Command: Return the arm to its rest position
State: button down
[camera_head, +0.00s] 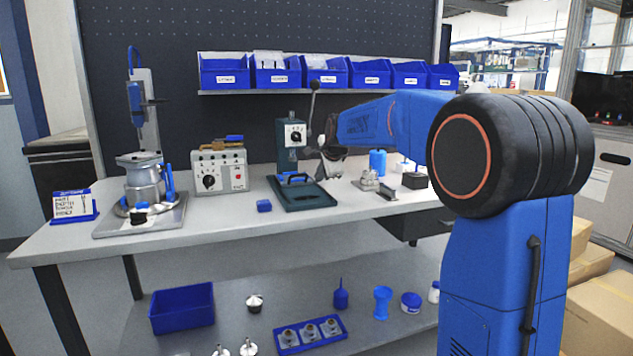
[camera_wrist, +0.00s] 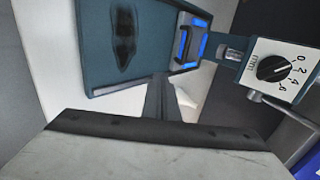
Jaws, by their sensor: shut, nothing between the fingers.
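My arm (camera_head: 385,120) is blue with a large black joint and reaches left over the workbench. My gripper (camera_head: 322,165) is at its far end, just right of the dark green press. In the wrist view my gripper's fingers (camera_wrist: 160,95) are together with nothing between them. The press (camera_head: 293,135) has a dial, a lever and a flat base (camera_head: 302,195). In the wrist view its base plate (camera_wrist: 125,40) and dial (camera_wrist: 274,68) lie beyond the fingers. Whether the gripper touches the press is unclear.
Blue bins (camera_head: 325,75) line the shelf behind. The bench's front strip is mostly clear. Cardboard boxes (camera_head: 605,310) stand at right.

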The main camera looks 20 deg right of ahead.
jog(key=s+a+f+n+g, duration=0.15)
jog(key=s+n, duration=0.25)
jog(key=s, duration=1.1)
jog(key=s+a+f+n+g, duration=0.15)
jog(key=s+n, duration=0.35)
jog(key=s, duration=1)
jog(key=s+f+n, duration=0.3)
jog(key=s+f, duration=0.2)
jog(key=s, duration=0.3)
jog(key=s+a+f+n+g, duration=0.1)
jog(key=s+f+n, duration=0.2)
jog(key=s+f, duration=0.2)
jog(key=s+a+f+n, duration=0.1)
jog(key=s+f+n, duration=0.2)
jog(key=s, duration=0.9)
notch_tip(320, 180, down, 3)
jog(key=shift+r+g, duration=0.15)
jog(key=shift+g, duration=0.15)
